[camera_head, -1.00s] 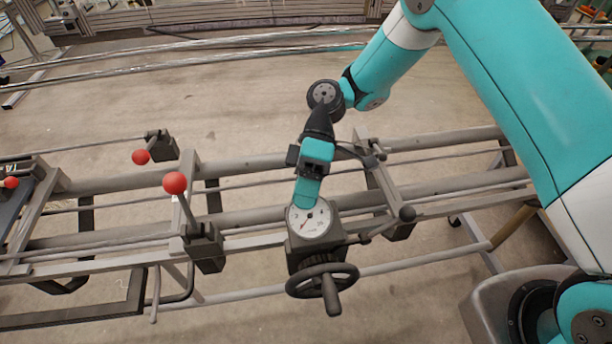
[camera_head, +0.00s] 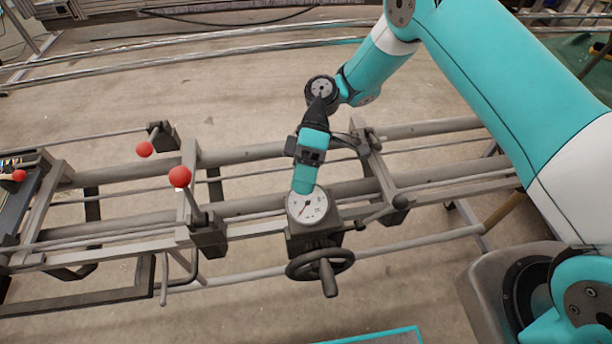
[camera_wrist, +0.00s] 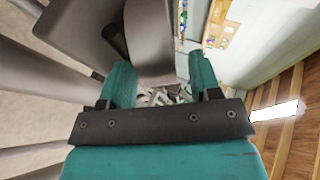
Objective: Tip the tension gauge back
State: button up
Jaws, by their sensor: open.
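The tension gauge (camera_head: 308,207) has a white round dial with a red needle, on top of a dark grey box with a handwheel (camera_head: 320,264) at its front. My gripper (camera_head: 304,186) is at the dial's far edge in the head view, and its teal fingers overlap that edge; I cannot tell whether they touch it. In the wrist view my gripper (camera_wrist: 161,82) has its two fingers apart, with a grey rounded part (camera_wrist: 148,42) seen beyond and between them. The gauge's back side is hidden by my gripper in the head view.
Levers with red ball knobs (camera_head: 179,176) stand to the left on the grey rail frame (camera_head: 240,218). A black-knobbed lever (camera_head: 400,202) is close to the gauge's right. Polished bars (camera_head: 180,54) cross the back. Open floor (camera_head: 200,100) lies between.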

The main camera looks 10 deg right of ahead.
jog(key=shift+f+b, duration=0.2)
jog(key=shift+b, duration=0.7)
jog(key=b, duration=0.1)
jog(key=t+b, duration=0.1)
jog(key=b, duration=0.1)
jog(key=shift+s+f, duration=0.15)
jog(key=shift+s, duration=0.1)
jog(key=t+b, duration=0.2)
jog(key=b, duration=0.3)
jog(key=s+n+t+b, duration=0.1)
jog(key=b, duration=0.5)
jog(key=shift+s+t, duration=0.2)
jog(key=shift+t, duration=0.2)
jog(key=s+a+r+p+v, duration=0.1)
jog(key=p+v, duration=0.5)
jog(key=v, duration=0.8)
jog(key=s+d+r+m+t+p, duration=0.2)
jog(key=s+r+m+p, duration=0.2)
jog(key=s+r+p, duration=0.3)
jog(key=s+d+r+m+t+p, duration=0.1)
jog(key=s+r+m+t+p, duration=0.2)
jog(key=s+r+p, duration=0.4)
notch_tip(320, 180, up, 3)
jog(key=shift+s+d+r+m+t, duration=0.2)
jog(key=shift+d+m+t, duration=0.15)
jog(key=shift+m, duration=0.45)
jog(key=shift+f, duration=0.1)
